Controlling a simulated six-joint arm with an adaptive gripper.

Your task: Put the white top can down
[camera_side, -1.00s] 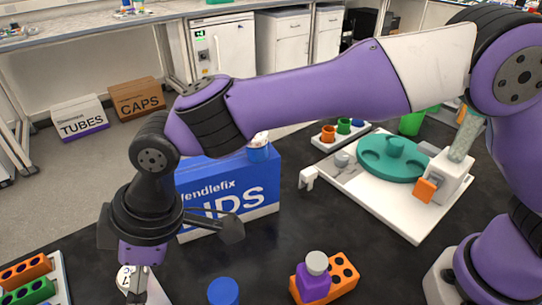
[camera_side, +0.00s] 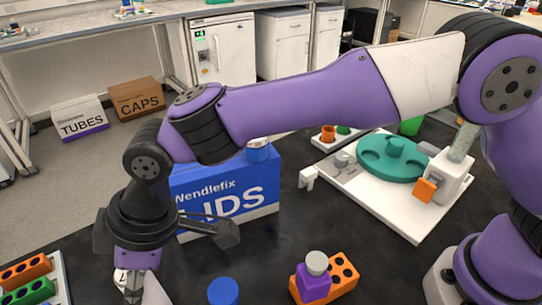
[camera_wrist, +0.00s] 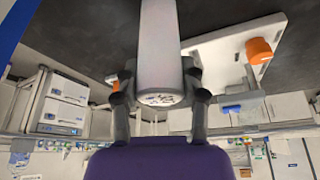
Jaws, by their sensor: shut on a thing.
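My gripper (camera_side: 132,290) is low at the bottom left of the side view, close to the frame's lower edge. In the wrist view its two fingers (camera_wrist: 160,100) are closed on the sides of a white can (camera_wrist: 160,50) with dark print on its near end. I take this for the white top can. In the side view a little of its white printed surface (camera_side: 120,279) shows beside the fingers. Its lower end is hidden, so I cannot tell whether it touches the bench.
A blue lids box (camera_side: 228,195) stands behind my gripper, with a small blue can (camera_side: 258,151) on top. Coloured racks (camera_side: 27,285) are at the left. A blue round object (camera_side: 223,291) and an orange rack (camera_side: 344,279) are to the right, and bare black bench (camera_side: 265,250) lies between.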

